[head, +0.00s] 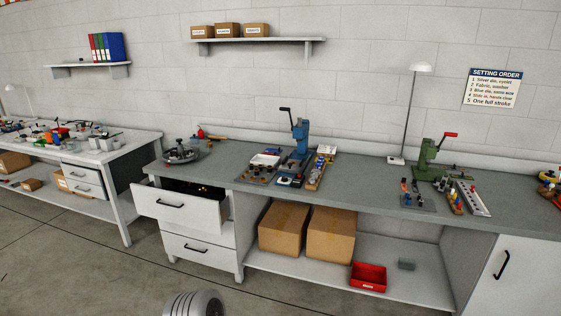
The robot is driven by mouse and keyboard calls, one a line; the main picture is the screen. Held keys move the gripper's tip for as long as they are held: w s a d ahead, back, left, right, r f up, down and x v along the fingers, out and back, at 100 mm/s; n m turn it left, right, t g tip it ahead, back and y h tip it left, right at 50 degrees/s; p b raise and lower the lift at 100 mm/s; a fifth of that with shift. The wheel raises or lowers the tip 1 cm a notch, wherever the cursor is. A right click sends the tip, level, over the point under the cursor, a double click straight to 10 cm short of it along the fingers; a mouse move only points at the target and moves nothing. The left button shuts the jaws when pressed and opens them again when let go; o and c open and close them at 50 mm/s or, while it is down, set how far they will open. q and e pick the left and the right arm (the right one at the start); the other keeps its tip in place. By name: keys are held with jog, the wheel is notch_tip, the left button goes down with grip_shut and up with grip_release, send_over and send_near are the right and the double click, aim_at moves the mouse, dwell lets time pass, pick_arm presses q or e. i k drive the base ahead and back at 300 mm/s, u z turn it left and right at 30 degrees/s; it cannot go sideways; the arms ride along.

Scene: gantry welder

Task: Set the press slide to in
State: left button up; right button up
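Two hand presses stand on the long grey workbench (350,179). The blue press (300,138) is near the middle, with a black-knobbed handle pointing up and left. The green press (428,158) is further right, with a red-gripped handle pointing right. A slide at the base of either press is too small to make out, and so is its position. Neither of my grippers is in view.
Trays and small parts lie around both presses. A lamp (409,110) stands between them. An upper drawer (180,209) under the bench's left end is pulled open. Cardboard boxes (283,228) and a red bin (369,276) sit on the lower shelf.

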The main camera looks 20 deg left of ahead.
aim_at(290, 166)
jog(key=u, duration=0.8)
jog(key=i, duration=1.55)
jog(key=z, duration=0.2)
jog(key=i, duration=1.35)
jog(key=z, duration=1)
